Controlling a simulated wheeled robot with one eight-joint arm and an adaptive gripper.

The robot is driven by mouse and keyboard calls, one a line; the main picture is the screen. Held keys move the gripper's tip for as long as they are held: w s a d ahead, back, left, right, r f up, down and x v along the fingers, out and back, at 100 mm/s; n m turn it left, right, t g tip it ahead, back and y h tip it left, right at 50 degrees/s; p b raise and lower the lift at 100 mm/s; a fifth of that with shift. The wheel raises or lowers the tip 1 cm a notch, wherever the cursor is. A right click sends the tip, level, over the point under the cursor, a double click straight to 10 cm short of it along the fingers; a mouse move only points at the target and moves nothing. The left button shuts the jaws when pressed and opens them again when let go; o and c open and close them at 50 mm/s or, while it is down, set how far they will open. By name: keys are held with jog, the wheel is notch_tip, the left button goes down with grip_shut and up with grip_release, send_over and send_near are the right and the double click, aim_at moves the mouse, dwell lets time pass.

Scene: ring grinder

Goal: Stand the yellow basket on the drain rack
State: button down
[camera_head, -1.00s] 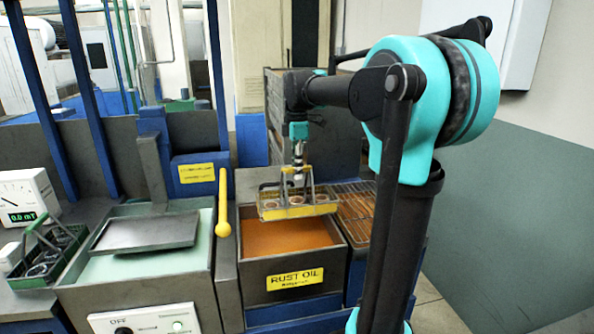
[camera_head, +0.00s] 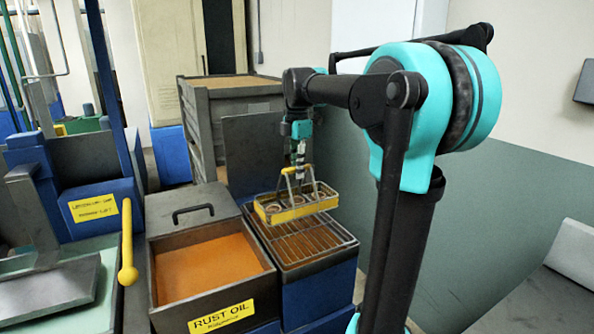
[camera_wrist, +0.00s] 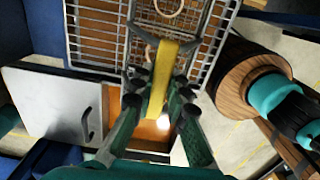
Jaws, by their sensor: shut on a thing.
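The yellow basket (camera_head: 297,207) hangs level from my gripper (camera_head: 297,170) in the head view, with ring-shaped parts inside it. My gripper is shut on its handle; in the wrist view the fingers (camera_wrist: 158,100) close on the yellow handle bar (camera_wrist: 162,75). The drain rack (camera_head: 305,242), a wire grid over a brown tray on a blue stand, lies beneath the basket. The basket appears slightly above the grid, though I cannot tell the exact gap. The rack's wires also show in the wrist view (camera_wrist: 95,30) around the basket.
The rust oil tank (camera_head: 212,270), filled with orange liquid, stands directly left of the rack. Its raised lid handle (camera_head: 193,212) is behind. A yellow lever (camera_head: 127,245) stands farther left. Grey crates (camera_head: 232,105) are stacked behind. Floor lies right of the rack.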

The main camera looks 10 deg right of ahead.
jog(key=shift+d+f, duration=0.1)
jog(key=shift+d, duration=0.3)
jog(key=shift+w+f, duration=0.1)
jog(key=shift+f, duration=3.05)
jog(key=c, duration=1.4)
grip_release()
jog(key=shift+c, duration=0.2)
